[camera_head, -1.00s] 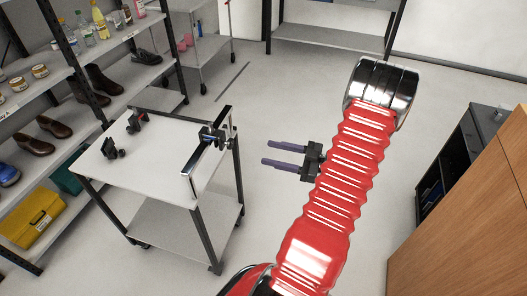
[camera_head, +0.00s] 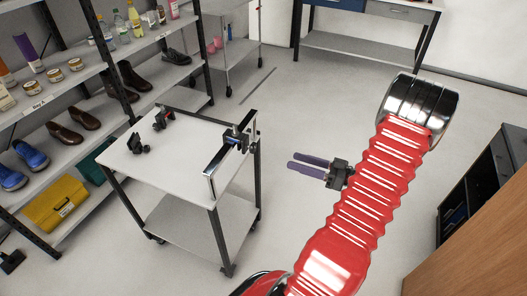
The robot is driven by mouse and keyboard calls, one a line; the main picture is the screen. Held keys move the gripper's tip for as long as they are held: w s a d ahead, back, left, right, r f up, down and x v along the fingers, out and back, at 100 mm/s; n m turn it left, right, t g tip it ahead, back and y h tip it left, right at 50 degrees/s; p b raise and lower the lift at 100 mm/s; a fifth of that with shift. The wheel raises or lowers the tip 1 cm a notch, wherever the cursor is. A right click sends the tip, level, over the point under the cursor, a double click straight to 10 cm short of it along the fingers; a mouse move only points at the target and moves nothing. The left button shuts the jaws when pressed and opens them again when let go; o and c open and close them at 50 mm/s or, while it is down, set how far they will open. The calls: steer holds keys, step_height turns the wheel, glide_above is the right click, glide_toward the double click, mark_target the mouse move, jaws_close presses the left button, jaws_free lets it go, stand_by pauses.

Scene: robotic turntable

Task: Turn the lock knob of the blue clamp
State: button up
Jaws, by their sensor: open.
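The clamp (camera_head: 237,139), dark with a bluish tint, sits on an upright metal bar frame (camera_head: 213,172) at the right edge of a white-topped cart (camera_head: 178,165). It is small in the picture, and I cannot make out its lock knob. My gripper (camera_head: 292,161) has two purple fingers pointing left, with a clear gap between them. It is empty, to the right of the clamp and apart from it, beyond the cart's right edge in the picture.
Two small black clamp-like pieces (camera_head: 138,145) (camera_head: 163,119) stand on the cart's left side. A shelf rack (camera_head: 72,97) with shoes, jars and bottles stands at left. A wooden cabinet (camera_head: 470,240) is at right. Open floor lies between cart and cabinet.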

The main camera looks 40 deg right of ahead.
mark_target(255, 149)
steer(key=m, duration=3)
steer(key=shift+s, duration=0.15)
steer(key=x, duration=1.4)
steer(key=shift+s, duration=0.1)
steer(key=shift+c, duration=0.6)
steer(key=c, duration=0.9)
